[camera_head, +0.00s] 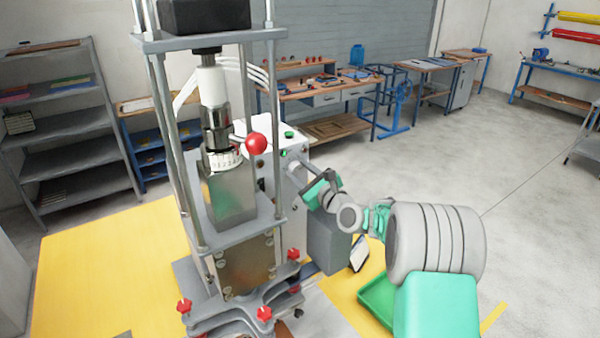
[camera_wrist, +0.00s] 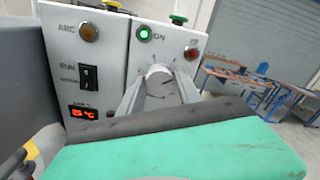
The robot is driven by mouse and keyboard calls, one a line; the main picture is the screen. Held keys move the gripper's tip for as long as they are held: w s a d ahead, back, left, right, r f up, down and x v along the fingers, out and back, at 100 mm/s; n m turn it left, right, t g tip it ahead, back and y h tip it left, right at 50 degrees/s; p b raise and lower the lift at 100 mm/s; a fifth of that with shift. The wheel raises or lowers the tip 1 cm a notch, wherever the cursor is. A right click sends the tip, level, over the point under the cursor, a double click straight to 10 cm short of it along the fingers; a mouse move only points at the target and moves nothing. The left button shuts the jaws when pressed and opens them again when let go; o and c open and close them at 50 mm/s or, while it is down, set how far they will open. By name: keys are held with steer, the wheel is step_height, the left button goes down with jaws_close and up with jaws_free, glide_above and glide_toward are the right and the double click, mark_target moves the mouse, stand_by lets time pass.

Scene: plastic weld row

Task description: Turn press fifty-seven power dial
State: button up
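The press (camera_head: 232,190) stands at centre-left in the head view, with a white control box (camera_head: 290,140) behind it. In the wrist view the control panel (camera_wrist: 112,65) fills the left and middle. Its round pale power dial (camera_wrist: 160,78) sits below a lit green ON lamp (camera_wrist: 144,33). My gripper (camera_wrist: 160,88) is open, with one finger on each side of the dial. I cannot tell whether the fingers touch it. In the head view my gripper (camera_head: 296,172) reaches the box's right side; the dial is not discernible there.
The panel also holds an amber ARC lamp (camera_wrist: 88,32), a red lamp (camera_wrist: 191,52), a black rocker switch (camera_wrist: 88,77) and a red display (camera_wrist: 83,112). A red ball knob (camera_head: 256,143) juts from the press. A green tray (camera_head: 376,300) lies below my arm. Floor is open at right.

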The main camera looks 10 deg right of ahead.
steer(key=o, duration=0.4)
steer(key=b+v, duration=0.2)
steer(key=v, duration=0.6)
steer(key=shift+b, duration=0.4)
steer(key=shift+w, duration=0.1)
